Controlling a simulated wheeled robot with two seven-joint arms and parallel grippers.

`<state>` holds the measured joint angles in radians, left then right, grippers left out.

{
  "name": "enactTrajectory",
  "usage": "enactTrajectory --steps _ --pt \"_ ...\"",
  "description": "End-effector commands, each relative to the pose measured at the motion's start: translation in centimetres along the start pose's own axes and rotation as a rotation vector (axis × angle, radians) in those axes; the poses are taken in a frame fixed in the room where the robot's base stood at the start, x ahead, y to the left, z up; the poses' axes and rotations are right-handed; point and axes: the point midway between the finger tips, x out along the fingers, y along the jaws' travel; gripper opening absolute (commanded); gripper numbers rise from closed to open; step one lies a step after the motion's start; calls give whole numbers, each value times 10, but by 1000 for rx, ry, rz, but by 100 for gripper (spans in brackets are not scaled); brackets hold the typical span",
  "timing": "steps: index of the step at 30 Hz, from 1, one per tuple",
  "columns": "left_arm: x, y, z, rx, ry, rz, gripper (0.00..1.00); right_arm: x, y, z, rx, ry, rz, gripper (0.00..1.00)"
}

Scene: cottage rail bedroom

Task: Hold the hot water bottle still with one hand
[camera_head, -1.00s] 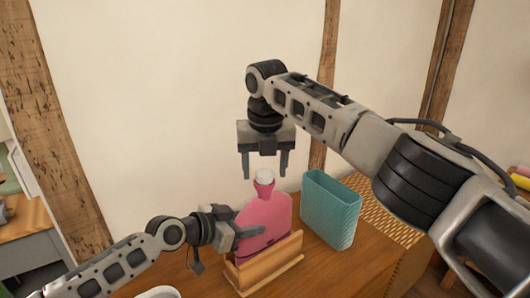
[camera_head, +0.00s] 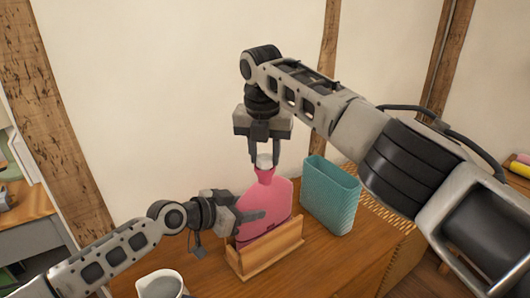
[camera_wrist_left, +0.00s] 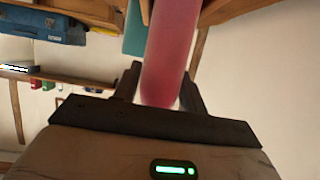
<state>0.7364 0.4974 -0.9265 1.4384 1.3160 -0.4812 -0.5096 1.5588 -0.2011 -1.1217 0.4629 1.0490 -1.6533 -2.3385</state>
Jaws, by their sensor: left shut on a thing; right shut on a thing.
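The pink hot water bottle (camera_head: 268,200) stands upright in a wooden holder (camera_head: 270,258) on the table, its white stopper (camera_head: 264,160) at the top. My left gripper (camera_head: 250,216) is shut on the bottle's left side. In the left wrist view the pink bottle (camera_wrist_left: 168,55) sits between the two dark fingers of my left gripper (camera_wrist_left: 160,90). My right gripper (camera_head: 264,160) comes from above and is shut on the white stopper, its fingers on either side. The lower part of the bottle is hidden by the holder's front.
A teal bin (camera_head: 330,195) stands close right of the bottle. A white jug (camera_head: 160,284) stands at the front left of the table (camera_head: 325,265). A woven surface (camera_head: 390,212) lies at the right. The table in front of the teal bin is clear.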

Motion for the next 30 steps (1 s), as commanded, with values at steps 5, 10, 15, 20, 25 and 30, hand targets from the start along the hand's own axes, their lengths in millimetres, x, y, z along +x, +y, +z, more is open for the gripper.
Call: enactTrajectory --steps 5,10,15,20,25,30 --pt "0 0 1 -1 -1 1 0 0 1 0 245 -1 -37 5" --pt "0 0 1 -1 -1 0 0 0 0 0 266 -3 -42 5" --pt "0 0 1 -2 -1 0 0 0 -1 0 263 -3 -42 46" --pt "0 0 1 -1 -1 0 0 0 0 0 262 -2 -41 54" --pt "0 0 1 -1 -1 0 0 0 0 0 261 -2 -40 79" --pt "0 0 1 -1 -1 0 0 0 0 0 260 -1 -40 79"
